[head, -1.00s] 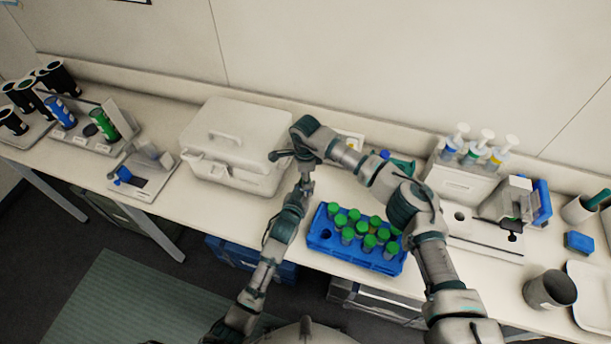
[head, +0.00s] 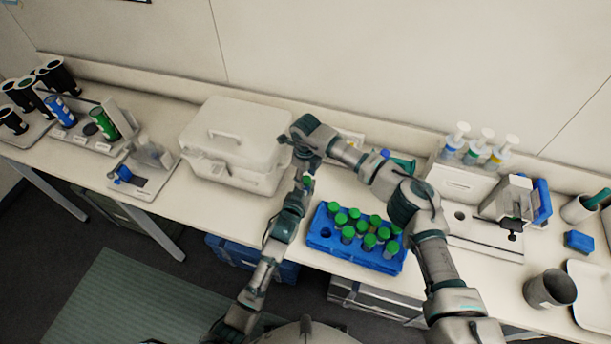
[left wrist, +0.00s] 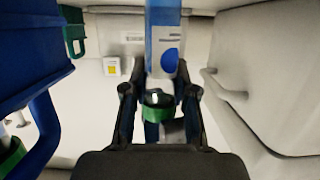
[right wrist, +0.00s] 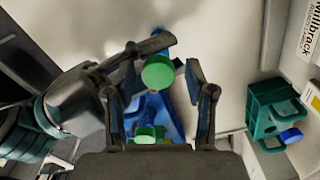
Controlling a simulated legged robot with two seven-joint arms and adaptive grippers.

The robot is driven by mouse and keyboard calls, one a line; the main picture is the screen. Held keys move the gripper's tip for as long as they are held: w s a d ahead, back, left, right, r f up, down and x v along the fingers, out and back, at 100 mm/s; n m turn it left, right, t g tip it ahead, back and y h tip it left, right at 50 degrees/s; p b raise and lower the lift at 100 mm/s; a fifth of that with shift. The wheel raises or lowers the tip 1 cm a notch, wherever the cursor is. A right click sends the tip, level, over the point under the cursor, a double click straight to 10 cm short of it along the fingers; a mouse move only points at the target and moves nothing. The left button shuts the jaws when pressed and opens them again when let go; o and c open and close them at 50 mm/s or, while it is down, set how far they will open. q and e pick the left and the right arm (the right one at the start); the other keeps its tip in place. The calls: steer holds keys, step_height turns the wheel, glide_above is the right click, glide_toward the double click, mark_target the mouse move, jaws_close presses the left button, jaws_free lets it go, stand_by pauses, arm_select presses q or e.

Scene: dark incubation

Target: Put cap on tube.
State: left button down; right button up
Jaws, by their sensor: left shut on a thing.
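A green cap (right wrist: 158,72) shows in the right wrist view between the fingers of my right gripper (right wrist: 160,90), with a gap on both sides. My right gripper is open. The cap also shows as a green spot in the head view (head: 307,181), just below the right gripper. My left gripper (left wrist: 157,97) is shut on the tube, with a green part (left wrist: 158,108) between its fingers in the left wrist view. The tube body is mostly hidden; I cannot tell how firmly the cap sits on it.
A blue rack (head: 322,240) with several green-capped tubes stands right of the grippers. A white lidded box (head: 225,145) is at the left. A green holder (right wrist: 265,110) is behind the rack. The bench left of the white box holds a small stand (head: 145,185).

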steer(key=shift+s, duration=0.1)
steer(key=shift+r, duration=2.25)
steer(key=shift+c, duration=0.4)
step_height(320, 180, up, 3)
steer(key=n, duration=0.3)
steer(key=shift+r+n, duration=0.15)
steer(key=shift+n, duration=0.25)
steer(key=shift+f, duration=4.05)
